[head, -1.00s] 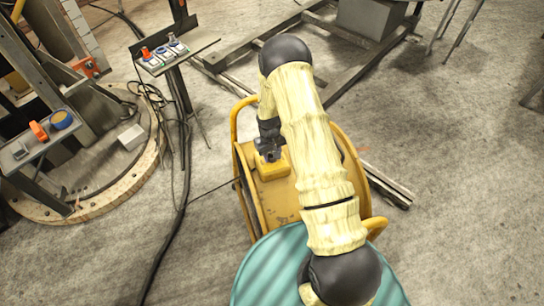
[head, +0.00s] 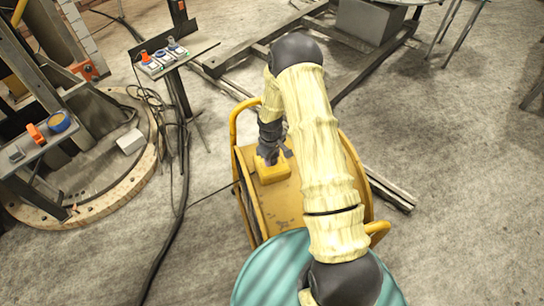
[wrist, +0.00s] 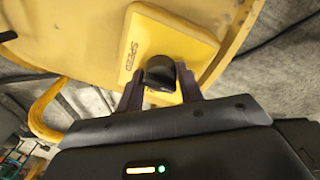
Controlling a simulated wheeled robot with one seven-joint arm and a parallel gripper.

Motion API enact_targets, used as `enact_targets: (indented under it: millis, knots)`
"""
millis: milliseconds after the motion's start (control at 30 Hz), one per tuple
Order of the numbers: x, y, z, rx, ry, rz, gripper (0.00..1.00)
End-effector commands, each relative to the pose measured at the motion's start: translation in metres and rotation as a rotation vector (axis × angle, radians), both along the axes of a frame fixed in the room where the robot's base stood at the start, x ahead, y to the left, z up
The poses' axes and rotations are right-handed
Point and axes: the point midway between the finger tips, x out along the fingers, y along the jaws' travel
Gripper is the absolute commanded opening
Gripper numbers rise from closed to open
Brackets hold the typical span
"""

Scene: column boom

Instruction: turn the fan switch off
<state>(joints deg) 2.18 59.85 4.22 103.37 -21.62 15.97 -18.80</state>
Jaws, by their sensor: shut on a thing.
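The fan (head: 290,205) is a yellow drum-shaped housing with tube handles, standing on the floor in the middle of the head view. A yellow switch box (head: 272,172) sits on its top. In the wrist view the box (wrist: 172,45) is marked "SPEED" and carries a black knob (wrist: 160,70). My gripper (wrist: 160,90) has its two fingers on either side of the knob, shut on it. In the head view my gripper (head: 270,155) is over the box, and my arm hides part of the fan. The knob's pointer direction cannot be told.
A teal round drum top (head: 265,270) is in front of the fan. A small stand with sockets (head: 165,58) is at the back left. A panel with an orange switch (head: 37,134) is at the left. Black cables (head: 183,190) lie on the floor.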

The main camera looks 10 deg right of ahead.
Motion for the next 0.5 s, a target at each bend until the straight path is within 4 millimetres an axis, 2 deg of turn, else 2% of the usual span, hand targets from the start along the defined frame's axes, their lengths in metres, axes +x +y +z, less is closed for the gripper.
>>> enact_targets:
  millis: [133,167,267,500]
  knots:
    - [0.0012,-0.0006,0.0011,-0.001,-0.003,0.000,0.14]
    - [0.0012,-0.0006,0.0011,-0.001,-0.003,0.000,0.38]
    - [0.0010,-0.0006,0.0010,-0.001,-0.002,0.000,0.57]
    - [0.0004,-0.0003,0.0004,-0.001,-0.001,-0.001,0.57]
